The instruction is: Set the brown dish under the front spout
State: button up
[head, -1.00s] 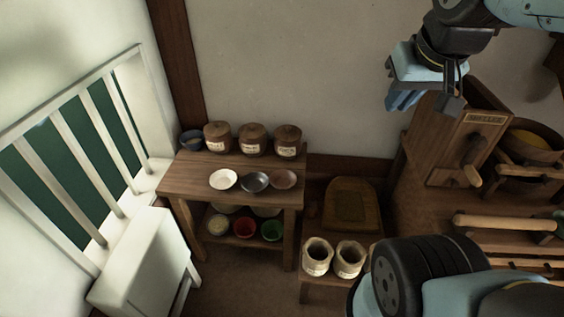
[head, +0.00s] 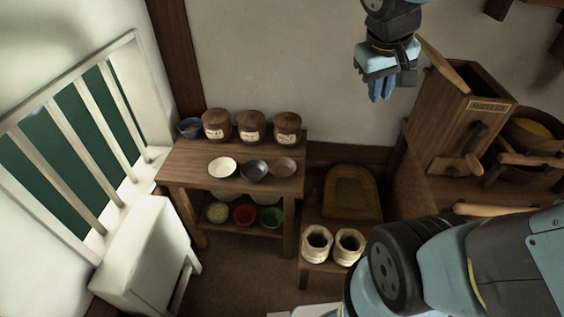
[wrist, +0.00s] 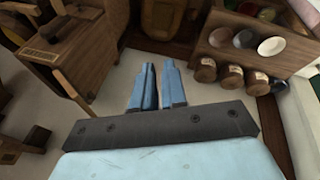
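The brown dish (head: 284,167) is at the right end of a row of three on the low wooden table (head: 186,172). The dark grey dish (head: 254,170) is beside it and the white dish (head: 222,168) is at the left. The row also shows in the wrist view, the brown dish (wrist: 220,37) at its left. My gripper (head: 380,92) is empty, up by the wall, right of the table and well apart from the dishes. Its blue fingers (wrist: 159,85) are close together with at most a narrow gap. I cannot make out the front spout clearly on the wooden mill (head: 462,118).
Three lidded jars (head: 251,127) and a blue bowl (head: 190,128) stand at the table's back. Several bowls sit on its lower shelf (head: 225,228). Two pale pots (head: 348,246) stand on a low bench at the right. A white railing (head: 98,143) borders the left.

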jog(key=w+a+f+n+h, duration=0.3)
jog(key=w+f+n, duration=0.1)
jog(key=w+f, duration=0.45)
jog(key=n+t+h, duration=0.1)
jog(key=n+t, duration=0.1)
jog(key=n, duration=0.5)
send_over(281, 183)
jog(key=s+d, duration=0.2)
jog(key=s, duration=0.3)
notch_tip(281, 183, down, 18)
jog(key=s+a+f+n+y, duration=0.1)
jog(key=a+f+n, duration=0.2)
jog(key=a+f, duration=0.6)
jog(key=shift+t, duration=0.4)
jog(key=x, duration=1)
jog(key=s+x, duration=0.1)
jog(key=x, duration=0.4)
jog(key=shift+s+d+f, duration=0.1)
jog(key=shift+d+f, duration=0.1)
jog(key=shift+f, duration=0.15)
grip_shut()
